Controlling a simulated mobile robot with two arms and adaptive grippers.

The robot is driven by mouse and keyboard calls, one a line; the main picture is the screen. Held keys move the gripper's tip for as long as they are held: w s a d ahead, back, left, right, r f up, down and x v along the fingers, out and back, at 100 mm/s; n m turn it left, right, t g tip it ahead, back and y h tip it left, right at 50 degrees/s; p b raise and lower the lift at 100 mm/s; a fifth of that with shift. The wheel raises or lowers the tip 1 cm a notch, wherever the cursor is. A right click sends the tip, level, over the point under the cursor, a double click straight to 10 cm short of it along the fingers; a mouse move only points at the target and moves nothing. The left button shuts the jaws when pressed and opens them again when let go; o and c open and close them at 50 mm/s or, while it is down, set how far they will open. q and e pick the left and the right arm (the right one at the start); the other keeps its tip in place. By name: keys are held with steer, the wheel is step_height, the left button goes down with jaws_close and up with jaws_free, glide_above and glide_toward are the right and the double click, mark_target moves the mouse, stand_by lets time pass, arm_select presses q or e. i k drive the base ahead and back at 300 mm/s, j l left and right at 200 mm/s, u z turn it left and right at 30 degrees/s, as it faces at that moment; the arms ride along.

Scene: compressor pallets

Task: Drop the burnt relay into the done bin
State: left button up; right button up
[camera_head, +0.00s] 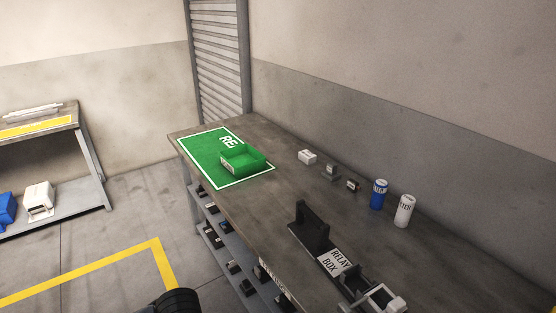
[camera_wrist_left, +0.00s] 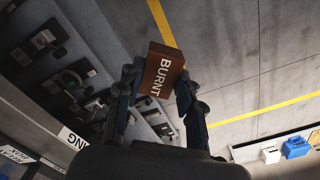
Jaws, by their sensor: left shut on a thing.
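The burnt relay (camera_wrist_left: 163,70) is a brown block with the word BURNT in white, seen in the left wrist view. My left gripper (camera_wrist_left: 158,88) is shut on it, with a dark finger on each side. The floor shows beyond the block. The green open-topped bin (camera_head: 232,167) stands on a green mat (camera_head: 200,150) at the far end of the workbench, in the head view. Its inside is only partly visible. A dark rounded part of my arm shows at the bottom edge of the head view.
The workbench (camera_head: 225,205) also carries a white box (camera_head: 307,157), two small dark parts, a blue can (camera_head: 379,194), a white can (camera_head: 404,210) and a black relay box (camera_head: 310,228). Shelves with dark parts lie below. A yellow line (camera_head: 90,270) marks the floor.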

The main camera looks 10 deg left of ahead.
mark_target(239, 165)
steer(key=i+j+z, duration=0.2)
steer(key=j, duration=0.15)
steer(key=i+j+z, duration=0.25)
steer(key=j+z, duration=0.2)
steer(key=j, duration=0.3)
steer(key=i+j+z, duration=0.25)
steer(key=j, duration=0.2)
steer(key=k+l, duration=0.05)
steer(key=k, duration=0.05)
